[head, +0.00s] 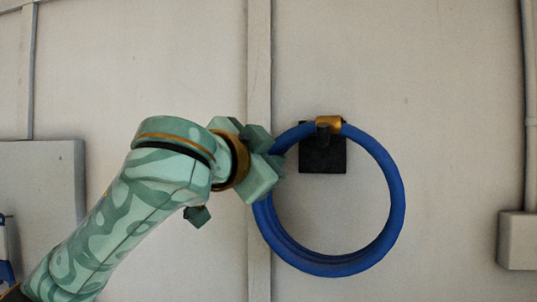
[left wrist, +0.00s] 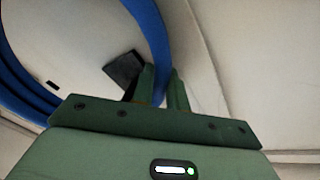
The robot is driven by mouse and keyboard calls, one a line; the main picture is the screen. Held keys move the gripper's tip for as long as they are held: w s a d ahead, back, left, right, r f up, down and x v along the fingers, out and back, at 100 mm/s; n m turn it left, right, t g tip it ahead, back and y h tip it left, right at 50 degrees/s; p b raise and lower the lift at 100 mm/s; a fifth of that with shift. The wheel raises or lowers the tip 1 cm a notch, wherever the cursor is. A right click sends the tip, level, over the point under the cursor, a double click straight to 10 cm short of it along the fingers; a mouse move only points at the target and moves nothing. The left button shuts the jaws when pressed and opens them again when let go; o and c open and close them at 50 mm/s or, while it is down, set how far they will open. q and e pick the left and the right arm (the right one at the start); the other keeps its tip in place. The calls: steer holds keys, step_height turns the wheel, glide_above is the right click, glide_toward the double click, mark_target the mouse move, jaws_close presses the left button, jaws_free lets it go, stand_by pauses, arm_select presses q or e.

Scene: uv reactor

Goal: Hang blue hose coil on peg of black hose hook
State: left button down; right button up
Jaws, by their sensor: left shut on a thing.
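The blue hose coil (head: 397,190) is an upright ring in front of the wall, with a brass-coloured band (head: 328,124) at its top. The black hose hook (head: 322,158) is a square plate on the wall, seen through the upper part of the ring. Its peg (head: 323,131) shows just at the band; I cannot tell whether the coil rests on it. My left gripper (head: 276,160) is shut on the coil's upper left side. In the left wrist view the hose (left wrist: 146,25) passes between the fingers (left wrist: 162,88), and the hook plate (left wrist: 125,68) is close behind. My right gripper is out of view.
A pale wall with a vertical strip (head: 258,60) stands behind the coil. A grey panel (head: 50,175) is at the left, and a grey box (head: 518,240) with a pipe (head: 529,100) is at the right. The wall around the ring is otherwise clear.

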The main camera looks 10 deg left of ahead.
arm_select(q)
steer(key=shift+r, duration=0.1)
stand_by(0.3)
steer(key=c, duration=1.3)
jaws_free()
steer(key=shift+s, duration=0.15)
steer(key=shift+s+a, duration=0.1)
steer(key=shift+s, duration=0.15)
steer(key=b+v, duration=0.4)
steer(key=v, duration=1.1)
steer(key=shift+s+a+b, duration=0.1)
steer(key=shift+s+b, duration=0.25)
